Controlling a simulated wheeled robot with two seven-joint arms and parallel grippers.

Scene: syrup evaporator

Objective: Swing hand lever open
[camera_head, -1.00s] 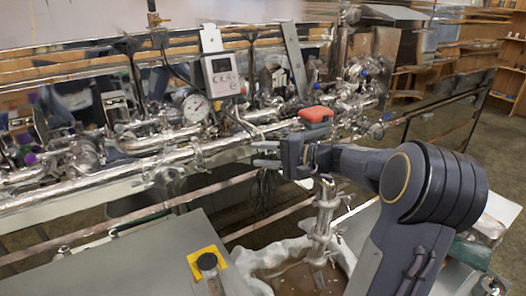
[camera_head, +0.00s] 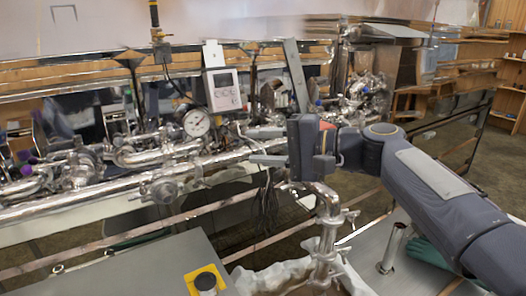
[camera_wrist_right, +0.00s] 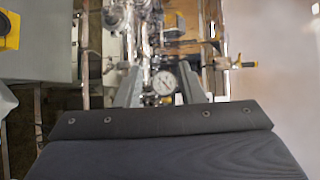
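My right gripper (camera_head: 256,146) reaches in from the right in front of the pipework, its fingers pointing left, apart, with nothing seen between them. In the right wrist view the open fingers (camera_wrist_right: 161,76) frame a round dial gauge (camera_wrist_right: 164,82) beyond them. In the head view a small brass-coloured valve fitting (camera_head: 158,34) sits on the upright pipe above the gauge (camera_head: 197,123). I cannot tell for certain which part is the hand lever. My left gripper is not in view.
Shiny pipes (camera_head: 120,185) and a white display box (camera_head: 222,89) stand close behind my right gripper. A curved metal pipe (camera_head: 328,235) rises below it. A grey surface (camera_head: 130,270) with a yellow-framed black cap (camera_head: 206,281) lies at front left.

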